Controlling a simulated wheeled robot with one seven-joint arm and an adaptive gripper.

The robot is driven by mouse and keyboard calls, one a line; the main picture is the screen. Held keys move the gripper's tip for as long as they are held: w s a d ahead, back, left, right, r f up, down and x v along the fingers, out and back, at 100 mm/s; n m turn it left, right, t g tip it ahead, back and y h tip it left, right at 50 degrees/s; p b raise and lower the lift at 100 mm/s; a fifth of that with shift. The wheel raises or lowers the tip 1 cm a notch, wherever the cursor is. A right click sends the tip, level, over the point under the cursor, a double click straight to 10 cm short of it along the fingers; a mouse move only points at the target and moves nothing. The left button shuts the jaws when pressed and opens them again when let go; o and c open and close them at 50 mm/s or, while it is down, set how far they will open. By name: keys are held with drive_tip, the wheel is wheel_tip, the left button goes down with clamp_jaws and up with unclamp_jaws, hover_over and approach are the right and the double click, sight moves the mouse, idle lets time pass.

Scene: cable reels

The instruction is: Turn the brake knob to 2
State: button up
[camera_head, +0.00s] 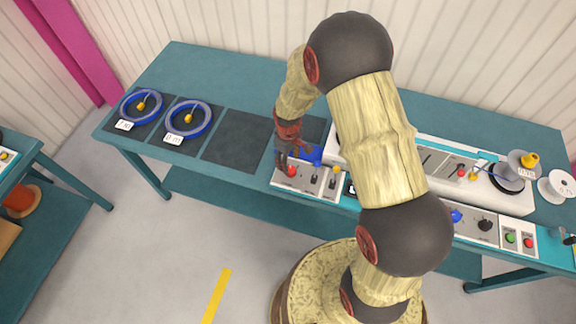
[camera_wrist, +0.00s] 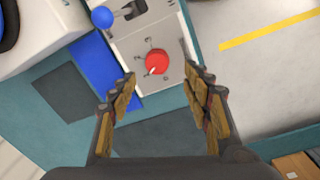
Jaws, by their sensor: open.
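A red round knob (camera_wrist: 158,60) with a small white pointer mark sits on a pale panel (camera_wrist: 128,50) in the wrist view. The pointer lies toward the knob's lower left in that view. The red knob also shows in the head view (camera_head: 291,171), at the left end of the front control panel. I cannot read any label, so I cannot tell whether it is the brake knob. My gripper (camera_head: 291,158) is open above this panel end. In the wrist view my gripper (camera_wrist: 160,84) has its fingers apart, with the knob just beyond the gap and apparently untouched.
A blue ball-topped lever (camera_wrist: 102,18) stands close to the red knob. A black knob (camera_head: 485,224) and green and red buttons (camera_head: 510,238) are farther right. Two blue cable coils (camera_head: 188,118) lie on dark mats at left. A reel (camera_head: 516,165) stands at right.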

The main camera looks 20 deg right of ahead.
sight(291, 170)
drive_tip(key=f, duration=0.4)
drive_tip(key=d+f, duration=0.1)
drive_tip(key=f, duration=0.1)
drive_tip(key=shift+w+f, duration=0.25)
drive_tip(key=shift+a+f, duration=0.15)
drive_tip(key=shift+f, duration=0.3)
drive_tip(key=shift+c, duration=0.6)
drive_tip(key=c, duration=1)
